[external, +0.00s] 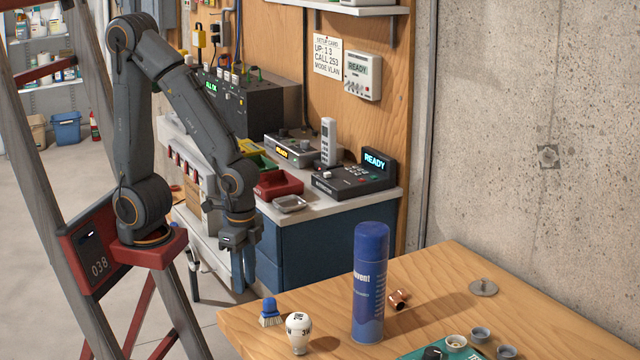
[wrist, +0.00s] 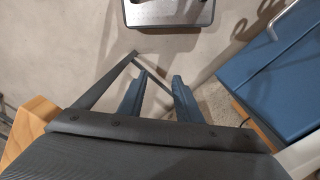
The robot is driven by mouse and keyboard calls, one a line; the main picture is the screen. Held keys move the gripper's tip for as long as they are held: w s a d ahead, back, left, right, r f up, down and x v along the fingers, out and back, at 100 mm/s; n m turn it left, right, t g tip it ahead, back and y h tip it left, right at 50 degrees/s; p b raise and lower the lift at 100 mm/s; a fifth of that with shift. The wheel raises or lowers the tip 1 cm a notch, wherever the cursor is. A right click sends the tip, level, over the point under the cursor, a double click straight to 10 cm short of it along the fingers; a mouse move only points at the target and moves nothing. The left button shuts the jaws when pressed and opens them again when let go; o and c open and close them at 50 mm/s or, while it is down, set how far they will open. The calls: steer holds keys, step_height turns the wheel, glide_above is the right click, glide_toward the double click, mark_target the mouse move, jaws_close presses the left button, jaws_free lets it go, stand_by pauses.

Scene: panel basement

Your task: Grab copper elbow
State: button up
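The copper elbow (external: 398,299) is a small shiny copper pipe fitting lying on the wooden table, just right of the blue spray can. It does not show in the wrist view. My gripper (external: 243,287) hangs pointing down to the left of the table, beside the blue cabinet, well apart from the elbow. In the wrist view my gripper's two blue fingers (wrist: 160,92) stand apart with a gap between them and nothing held.
The tall blue spray can (external: 370,285) stands upright left of the elbow. A metal disc (external: 483,287) and small grey cups (external: 480,334) are to the right. The table's back left is clear.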

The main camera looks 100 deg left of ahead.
mark_target(398, 292)
steer(key=shift+o, duration=1.2)
